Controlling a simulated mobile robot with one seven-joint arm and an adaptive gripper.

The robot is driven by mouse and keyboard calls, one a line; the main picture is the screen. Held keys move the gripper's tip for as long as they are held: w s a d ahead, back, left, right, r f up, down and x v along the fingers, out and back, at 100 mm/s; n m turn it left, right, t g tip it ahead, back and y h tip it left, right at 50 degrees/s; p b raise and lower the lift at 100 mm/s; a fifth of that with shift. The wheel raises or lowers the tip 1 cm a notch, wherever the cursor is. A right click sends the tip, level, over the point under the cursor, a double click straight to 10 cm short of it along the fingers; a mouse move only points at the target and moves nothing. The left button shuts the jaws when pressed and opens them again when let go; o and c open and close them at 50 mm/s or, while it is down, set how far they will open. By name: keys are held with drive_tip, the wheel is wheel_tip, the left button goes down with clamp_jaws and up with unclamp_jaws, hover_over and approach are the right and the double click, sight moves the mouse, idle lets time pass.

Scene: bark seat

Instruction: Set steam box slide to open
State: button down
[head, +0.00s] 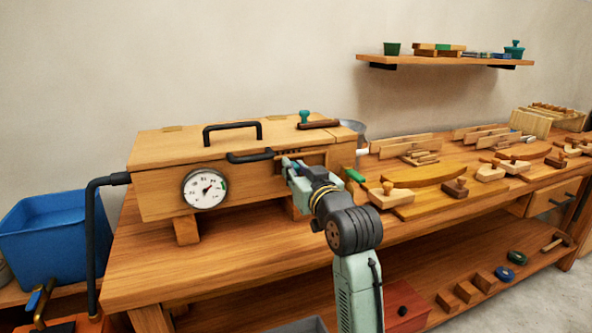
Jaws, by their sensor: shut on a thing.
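The steam box (155,190) is a long wooden chest on the workbench, with a round dial gauge (205,189) on its front. A recessed, darker strip (316,158) on the right part of the front appears to be the slide. My gripper (289,166) is at the left part of this strip, shut on a small part there that looks like the slide's knob. My gripper and wrist hide the knob and much of the strip, so the slide's exact position cannot be told.
Black handles sit on the lid (232,132) and front edge (250,156). A black pipe (92,240) joins the left end. A green-ended tool (354,175) and wooden planes (390,195) lie to the right. A blue bin (45,240) stands left.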

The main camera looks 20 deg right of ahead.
drive_tip(key=shift+d, duration=0.1)
drive_tip(key=d, duration=0.5)
drive_tip(key=shift+b, duration=0.3)
drive_tip(key=shift+d, duration=0.1)
drive_tip(key=c, duration=1.5)
unclamp_jaws()
drive_tip(key=shift+d, duration=0.1)
drive_tip(key=shift+c, duration=0.2)
drive_tip(key=shift+o, duration=0.3)
drive_tip(key=s, duration=1.2)
drive_tip(key=shift+d, duration=0.15)
drive_tip(key=shift+w, duration=0.1)
